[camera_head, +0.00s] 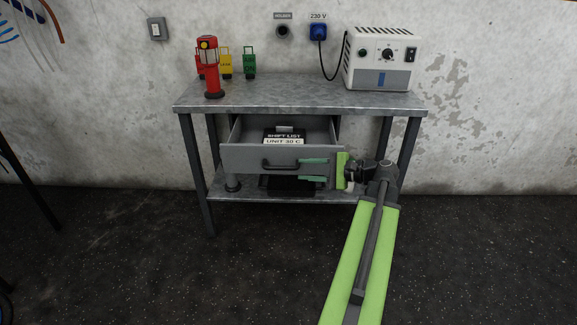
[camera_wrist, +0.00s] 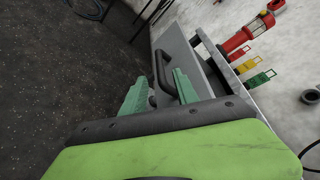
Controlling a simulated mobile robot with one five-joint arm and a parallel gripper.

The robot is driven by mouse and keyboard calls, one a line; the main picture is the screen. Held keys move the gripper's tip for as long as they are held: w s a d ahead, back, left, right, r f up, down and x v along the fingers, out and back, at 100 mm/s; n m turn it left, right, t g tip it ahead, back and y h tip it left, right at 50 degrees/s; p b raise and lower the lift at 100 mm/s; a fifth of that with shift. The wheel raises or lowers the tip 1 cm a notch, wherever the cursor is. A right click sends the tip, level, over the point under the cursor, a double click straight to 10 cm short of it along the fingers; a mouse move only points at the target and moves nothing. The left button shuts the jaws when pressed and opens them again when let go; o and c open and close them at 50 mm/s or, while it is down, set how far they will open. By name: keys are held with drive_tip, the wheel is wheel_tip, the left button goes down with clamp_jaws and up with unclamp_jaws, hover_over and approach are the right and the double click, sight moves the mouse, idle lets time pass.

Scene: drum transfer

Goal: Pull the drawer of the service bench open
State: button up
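The service bench (camera_head: 330,95) stands against the wall, its grey drawer (camera_head: 240,158) pulled out so that its inside shows. The drawer's dark bar handle (camera_head: 280,166) is on the front face; it also shows in the wrist view (camera_wrist: 160,66). My gripper (camera_head: 300,169) comes from the right at the handle's right end. In the wrist view my gripper (camera_wrist: 160,76) has its two green fingers apart, one on each side of the handle. A gap shows between the left finger and the handle; contact on the right finger is unclear.
A black binder labelled "SHIFT LIST" (camera_head: 283,138) lies in the drawer. A red lamp (camera_head: 210,72), small red, yellow and green tags (camera_head: 249,65) and a white power unit (camera_head: 382,62) are on the benchtop. The dark floor (camera_head: 120,250) in front is clear.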

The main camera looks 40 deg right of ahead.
drive_tip(key=p+v, duration=0.1)
drive_tip(key=v, duration=0.7)
drive_tip(key=shift+s, duration=0.3)
drive_tip(key=shift+d+r, duration=0.1)
drive_tip(key=shift+d, duration=0.05)
